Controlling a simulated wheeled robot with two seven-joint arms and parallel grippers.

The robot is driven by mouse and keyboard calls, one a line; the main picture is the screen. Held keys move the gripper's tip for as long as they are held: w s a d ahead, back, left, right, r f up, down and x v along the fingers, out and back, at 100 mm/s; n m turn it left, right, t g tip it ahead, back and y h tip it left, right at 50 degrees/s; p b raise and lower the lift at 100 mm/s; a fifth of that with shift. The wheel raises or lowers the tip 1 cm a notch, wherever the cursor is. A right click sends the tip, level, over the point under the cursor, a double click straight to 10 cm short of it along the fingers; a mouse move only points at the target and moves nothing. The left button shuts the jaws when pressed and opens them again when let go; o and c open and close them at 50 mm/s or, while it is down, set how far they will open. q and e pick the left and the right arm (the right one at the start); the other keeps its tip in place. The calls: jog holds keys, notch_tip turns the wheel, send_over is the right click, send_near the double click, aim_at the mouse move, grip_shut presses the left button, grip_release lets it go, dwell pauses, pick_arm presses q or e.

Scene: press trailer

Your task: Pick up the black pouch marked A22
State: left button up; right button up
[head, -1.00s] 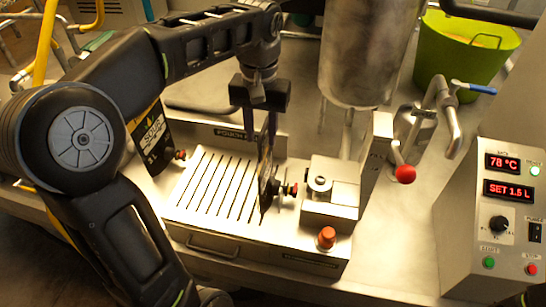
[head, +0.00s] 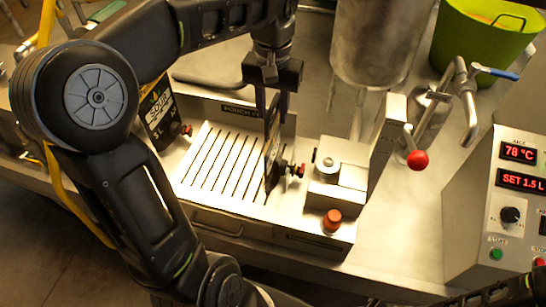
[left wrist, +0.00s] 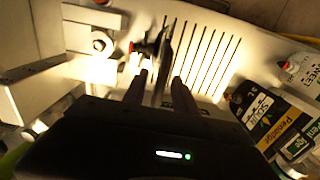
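A thin black pouch (head: 271,160) stands upright, nearly edge-on, at the right end of the slotted tray (head: 205,165). A small tap with a red end (head: 300,170) sticks out on its right. I cannot read an A22 mark on it. My left gripper (head: 272,104) points down over the pouch, one finger on each side of its upper part. In the left wrist view the pouch (left wrist: 166,52) runs between the two fingers (left wrist: 160,78), with gaps beside it, so the gripper looks open. My right gripper is not clearly in view.
Another black pouch (head: 158,115) with a label stands at the tray's left end. A metal block (head: 338,170), an orange-red button (head: 332,220) and a red-knobbed lever (head: 417,160) are close on the right. A steel cylinder (head: 375,45) hangs behind. A control box (head: 505,195) stands far right.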

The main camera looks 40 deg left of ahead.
aim_at(273, 119)
pick_arm(q)
jog(key=shift+f, duration=0.1)
notch_tip(273, 119, down, 5)
jog(key=shift+d+p, duration=0.1)
jog(key=shift+p, duration=0.6)
jog(key=shift+c, duration=0.5)
grip_shut()
dwell(1.0)
